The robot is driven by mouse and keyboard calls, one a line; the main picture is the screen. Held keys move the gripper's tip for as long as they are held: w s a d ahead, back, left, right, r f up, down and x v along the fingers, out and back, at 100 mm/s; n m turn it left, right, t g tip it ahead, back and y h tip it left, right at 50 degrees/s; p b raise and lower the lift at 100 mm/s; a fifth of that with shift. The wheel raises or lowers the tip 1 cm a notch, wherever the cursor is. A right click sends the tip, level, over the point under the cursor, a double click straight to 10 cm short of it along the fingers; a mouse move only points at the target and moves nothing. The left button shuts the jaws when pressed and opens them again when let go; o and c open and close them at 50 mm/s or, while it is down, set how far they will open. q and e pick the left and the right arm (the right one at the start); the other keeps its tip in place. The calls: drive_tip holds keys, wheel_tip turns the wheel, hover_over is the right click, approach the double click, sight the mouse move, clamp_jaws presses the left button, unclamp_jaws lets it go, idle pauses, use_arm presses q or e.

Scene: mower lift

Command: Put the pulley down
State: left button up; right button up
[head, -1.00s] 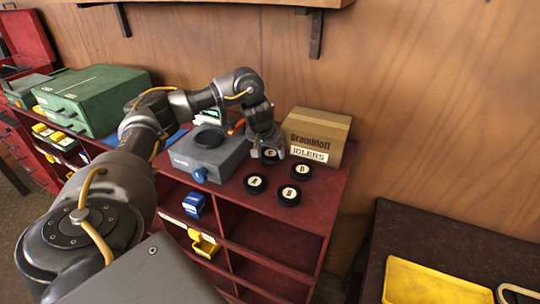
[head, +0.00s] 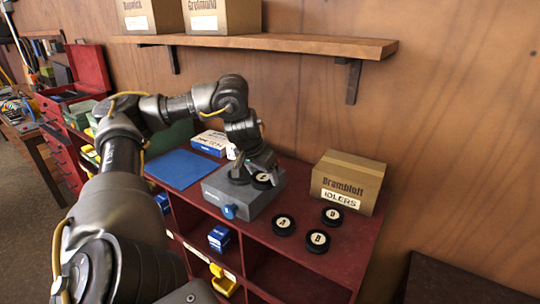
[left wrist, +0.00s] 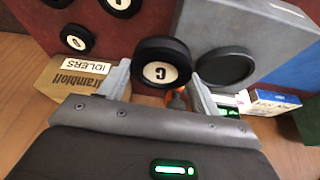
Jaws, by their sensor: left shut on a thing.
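My left gripper (head: 258,162) is shut on a black pulley with a white, lettered centre (head: 262,181). In the left wrist view this pulley (left wrist: 162,72) reads "C" and sits between the two fingers. It is over the right part of the grey device (head: 240,203) on the red bench, beside the dark round plate (head: 239,175) on top. That plate also shows in the left wrist view (left wrist: 225,67), to the right of the pulley. I cannot tell whether the pulley touches the device. My right gripper is not in view.
Three more pulleys, A (head: 284,225), B (head: 317,242) and D (head: 332,216), lie on the bench right of the device. An IDLERS carton (head: 348,182) stands behind them. A blue mat (head: 183,169) and a small blue-white box (head: 209,143) are left. A shelf (head: 270,43) hangs above.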

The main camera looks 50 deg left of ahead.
use_arm(q)
drive_tip(key=shift+s+a+r, duration=0.2)
drive_tip(key=shift+s+r, duration=0.05)
drive_tip(key=shift+s, duration=0.2)
drive_tip(key=shift+d, duration=0.1)
